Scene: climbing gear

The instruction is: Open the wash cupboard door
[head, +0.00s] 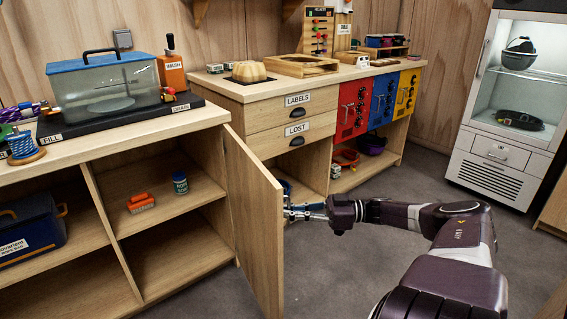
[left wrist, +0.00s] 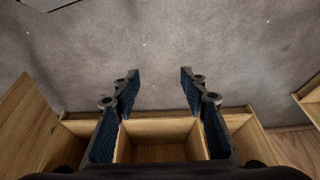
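The wash cupboard door (head: 256,222) stands swung out from the counter, and the shelves behind it show. An orange brush (head: 141,202) and a dark green tin (head: 180,182) are on the upper shelf (head: 203,190). My right gripper (head: 290,213) is at the door's outer face, level with its upper middle. Its fingers are small and partly hidden, so I cannot tell whether they hold a handle. My left gripper (left wrist: 160,74) shows only in the left wrist view, with its fingers wide apart and nothing between them.
A wash tank (head: 105,88) stands on the counter above. Drawers (head: 291,123) and red, blue and yellow lockers (head: 381,98) line the back. A glass-fronted cabinet (head: 513,90) is at right. Grey floor (head: 335,275) is clear in front of the door.

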